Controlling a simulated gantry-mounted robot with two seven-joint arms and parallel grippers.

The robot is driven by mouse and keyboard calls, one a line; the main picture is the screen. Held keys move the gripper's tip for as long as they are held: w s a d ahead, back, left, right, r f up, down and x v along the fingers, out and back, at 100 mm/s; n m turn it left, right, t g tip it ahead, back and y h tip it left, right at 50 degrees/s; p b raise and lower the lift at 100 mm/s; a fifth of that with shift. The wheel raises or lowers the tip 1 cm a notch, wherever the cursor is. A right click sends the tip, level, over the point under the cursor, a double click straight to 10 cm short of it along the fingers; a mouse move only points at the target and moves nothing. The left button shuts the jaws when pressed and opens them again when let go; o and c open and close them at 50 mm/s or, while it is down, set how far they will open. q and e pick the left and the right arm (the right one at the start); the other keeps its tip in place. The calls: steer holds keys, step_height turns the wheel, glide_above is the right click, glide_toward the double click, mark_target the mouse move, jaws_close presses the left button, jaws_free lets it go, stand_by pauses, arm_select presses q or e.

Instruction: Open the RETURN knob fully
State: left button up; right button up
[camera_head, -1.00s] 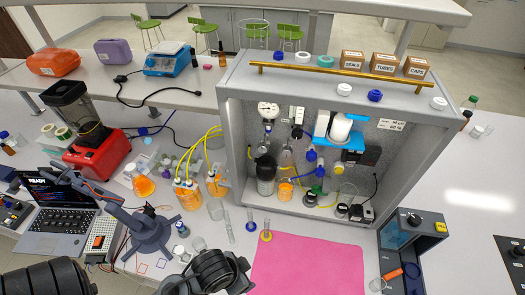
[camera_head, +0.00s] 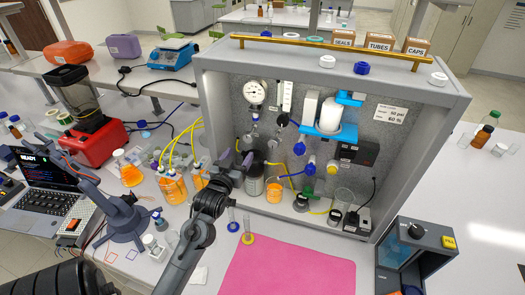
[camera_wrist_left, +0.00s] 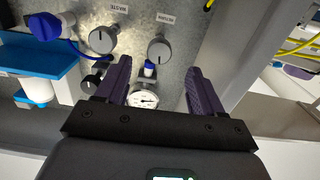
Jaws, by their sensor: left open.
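The RETURN knob (camera_wrist_left: 159,48) is a grey round knob with a dark pointer line, on the speckled panel. Its small label is upside down in the left wrist view. In the head view it appears as a grey knob (camera_head: 247,142) below the pressure gauge (camera_head: 254,93). My left gripper (camera_head: 237,158) is in front of the panel's lower left. Its purple fingers (camera_wrist_left: 157,72) are spread, with nothing between them; the knob is beyond their tips, and the gauge shows through the gap. My right gripper is out of view.
A second grey knob (camera_wrist_left: 103,40) sits beside the RETURN knob, and a small black knob (camera_wrist_left: 92,83) is near the left finger. Bottles and an orange beaker (camera_head: 274,193) stand on the rig floor. The pink mat (camera_head: 290,268) is clear.

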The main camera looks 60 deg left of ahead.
mark_target(247, 140)
arm_select(q)
steer(key=x, duration=0.3)
steer(key=p+x, duration=0.1)
steer(key=x, duration=0.2)
steer(key=r+x, duration=0.1)
steer(key=x, duration=0.3)
steer(key=shift+w+a+f, duration=0.1)
steer(key=shift+w+a, duration=0.3)
steer(key=shift+w, duration=0.1)
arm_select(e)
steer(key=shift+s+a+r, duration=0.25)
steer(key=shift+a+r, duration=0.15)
arm_select(q)
steer(key=c, duration=1.1)
steer(key=shift+o, duration=0.2)
steer(key=shift+p, duration=0.3)
